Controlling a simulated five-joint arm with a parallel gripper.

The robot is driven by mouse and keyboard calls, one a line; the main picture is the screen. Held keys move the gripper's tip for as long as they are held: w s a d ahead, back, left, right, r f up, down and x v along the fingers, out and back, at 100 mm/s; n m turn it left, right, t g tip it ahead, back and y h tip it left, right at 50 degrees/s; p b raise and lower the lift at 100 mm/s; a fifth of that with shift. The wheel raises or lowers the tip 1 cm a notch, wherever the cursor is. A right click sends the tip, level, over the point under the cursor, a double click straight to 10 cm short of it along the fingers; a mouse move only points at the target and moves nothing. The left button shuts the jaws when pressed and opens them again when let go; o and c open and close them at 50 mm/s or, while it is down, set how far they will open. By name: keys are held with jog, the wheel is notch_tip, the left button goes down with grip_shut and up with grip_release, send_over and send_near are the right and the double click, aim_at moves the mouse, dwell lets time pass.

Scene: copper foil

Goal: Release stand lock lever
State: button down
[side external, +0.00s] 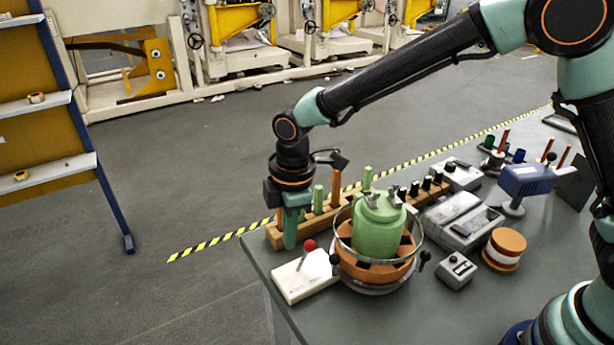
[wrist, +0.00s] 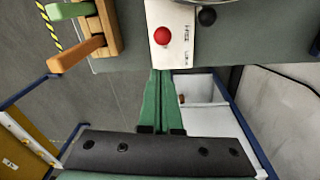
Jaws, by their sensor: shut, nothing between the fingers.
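A lever with a red ball knob (side external: 309,246) stands on a flat white box (side external: 300,283) at the table's near left corner. Its red knob (wrist: 161,36) and the box with dark print also show in the wrist view. Beside it is a round orange stand (side external: 370,268) holding a green vessel (side external: 377,225). Black knobs (side external: 335,259) stick out from the stand's sides; one black knob (wrist: 207,16) shows in the wrist view. My gripper (side external: 290,245) points down with its green fingers together and empty, left of the red knob. In the wrist view its fingertips (wrist: 161,72) appear just below the knob, apart from it.
A wooden rack (side external: 323,219) with green and orange pegs stands close behind my gripper. Grey instruments (side external: 462,220), a small grey box (side external: 456,271) and an orange-and-white spool (side external: 503,250) fill the table to the right. Open floor (side external: 190,290) lies left of the table edge.

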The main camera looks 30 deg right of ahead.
jog(key=shift+a, duration=0.1)
jog(key=d+r, duration=0.5)
jog(key=r, duration=0.2)
jog(key=shift+d+r, duration=0.35)
jog(key=shift+r, duration=0.05)
dwell(0.4)
